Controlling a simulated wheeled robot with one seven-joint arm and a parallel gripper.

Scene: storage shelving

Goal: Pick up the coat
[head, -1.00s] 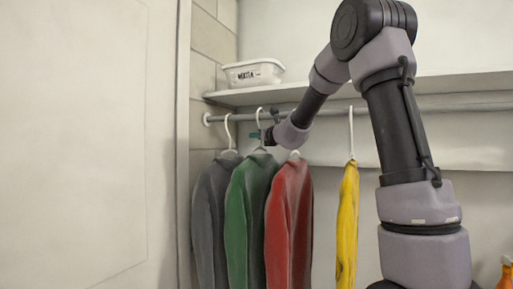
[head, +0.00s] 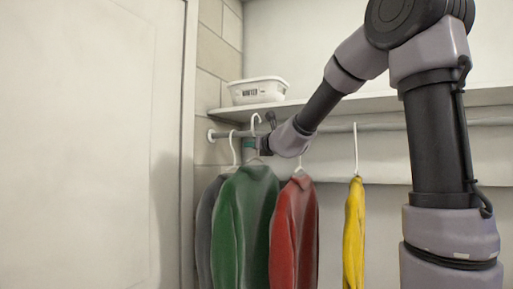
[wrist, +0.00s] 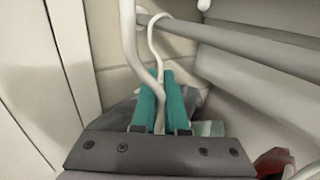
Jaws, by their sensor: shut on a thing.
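The green coat (head: 245,225) hangs from a white hanger (head: 255,124) in the head view, between the grey and red coats. My gripper (head: 252,146) is at the hanger's neck, just above the coat's collar. In the wrist view, my gripper's teal fingers (wrist: 160,92) are shut on the stem of the near white hanger (wrist: 129,35). That hook appears in front of the rod and clear of it. Only a small green patch (wrist: 207,128) of the coat shows beside the fingers; the rest is hidden by my gripper.
A grey coat (head: 206,230), red coat (head: 293,235) and yellow coat (head: 354,235) hang close by on the metal rod (head: 380,127). A labelled white bin (head: 257,92) sits on the shelf (head: 300,107) above. A pale door panel (head: 90,140) stands at left.

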